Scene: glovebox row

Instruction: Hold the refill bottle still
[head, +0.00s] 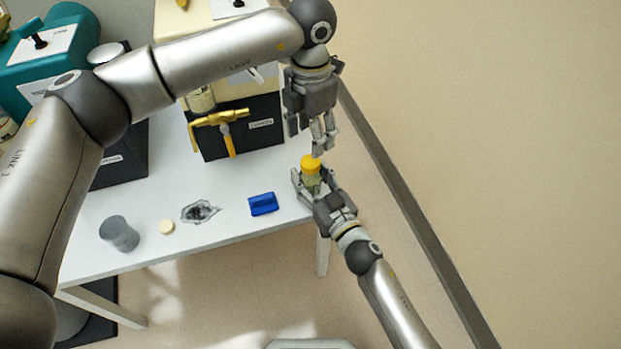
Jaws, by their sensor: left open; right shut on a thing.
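The refill bottle (312,181) is small and pale greenish with a yellow cap (311,164). It looks upright at the right edge of the white table. My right gripper (308,184) is shut on the bottle's body from the near side, and its fingers hide part of it. My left gripper (318,150) is open and points down just above the yellow cap. I cannot tell whether its fingertips touch the cap.
The white table (230,222) holds a blue block (263,204), a crumpled grey piece (200,212), a cream disc (166,227) and a grey cup (119,233). Behind stand a dark box with a brass tap (219,118) and a teal machine (50,60).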

